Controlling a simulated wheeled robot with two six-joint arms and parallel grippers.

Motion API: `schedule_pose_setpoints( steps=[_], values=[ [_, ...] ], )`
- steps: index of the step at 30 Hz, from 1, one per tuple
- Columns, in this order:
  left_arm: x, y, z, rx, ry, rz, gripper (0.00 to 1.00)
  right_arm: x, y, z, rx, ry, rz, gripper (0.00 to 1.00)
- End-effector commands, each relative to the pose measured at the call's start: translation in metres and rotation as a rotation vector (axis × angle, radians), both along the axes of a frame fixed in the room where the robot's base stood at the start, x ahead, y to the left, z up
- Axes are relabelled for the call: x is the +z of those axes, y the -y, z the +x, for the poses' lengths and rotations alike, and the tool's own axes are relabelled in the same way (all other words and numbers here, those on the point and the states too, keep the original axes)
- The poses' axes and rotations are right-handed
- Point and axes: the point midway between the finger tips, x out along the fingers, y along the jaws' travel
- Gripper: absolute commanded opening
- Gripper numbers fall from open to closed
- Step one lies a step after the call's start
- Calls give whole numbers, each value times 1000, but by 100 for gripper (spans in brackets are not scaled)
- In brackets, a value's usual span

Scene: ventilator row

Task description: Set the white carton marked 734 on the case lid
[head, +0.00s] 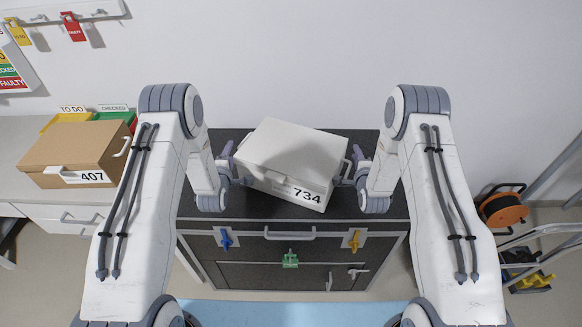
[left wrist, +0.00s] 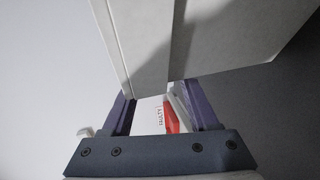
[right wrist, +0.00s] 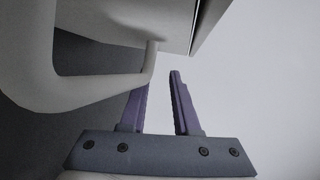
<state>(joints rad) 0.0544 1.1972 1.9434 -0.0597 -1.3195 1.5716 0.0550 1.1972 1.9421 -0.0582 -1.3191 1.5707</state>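The white carton marked 734 (head: 292,160) lies turned at an angle on the dark case lid (head: 232,205), its lid closed and its number facing front right. My left gripper (head: 234,163) is beside its left end; in the left wrist view the fingers (left wrist: 160,100) are apart with nothing between them, and the carton (left wrist: 135,45) fills the space beyond. My right gripper (head: 352,165) is at the carton's right-end handle (head: 346,172). In the right wrist view its fingers (right wrist: 160,80) are apart, and the pale handle (right wrist: 90,90) passes close to the left fingertip.
A brown carton marked 407 (head: 75,152) stands on the left counter (head: 25,135), before yellow and green trays marked TO DO and CHECKED. The case front has a handle and coloured latches. An orange cable reel (head: 503,209) is at the right. Bare lid shows around the carton.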

Motion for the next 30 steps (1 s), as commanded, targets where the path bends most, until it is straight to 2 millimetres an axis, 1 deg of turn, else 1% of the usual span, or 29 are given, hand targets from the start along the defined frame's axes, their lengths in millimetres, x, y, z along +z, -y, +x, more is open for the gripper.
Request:
schedule_pose_setpoints(
  steps=[2, 3, 4, 5, 14, 17, 20, 30],
  values=[
    [0, 0, 0, 2, 0, 0, 60, 0, 0, 0, -1, 0, 0, 30],
    [0, -1, 0, 2, 0, 0, 60, 0, 0, 0, -1, 0, 0, 45],
    [0, -1, 0, 2, 0, 0, 60, 0, 0, 0, -1, 0, 1, 57],
    [0, -1, 0, 3, 0, 1, 60, 0, 0, 0, -2, 0, 0, 59],
    [0, -2, 0, 5, 0, 1, 60, 0, 1, 0, -3, 0, 0, 59],
    [1, -2, -6, 5, -1, 1, 60, 0, 1, 0, -3, -1, 0, 59],
    [4, -2, -18, 5, -3, 1, 60, 0, 1, 0, -3, -1, 0, 59],
    [21, -2, -86, 5, -3, 0, 60, 0, 1, 0, -3, -1, 0, 59]
  ],
)
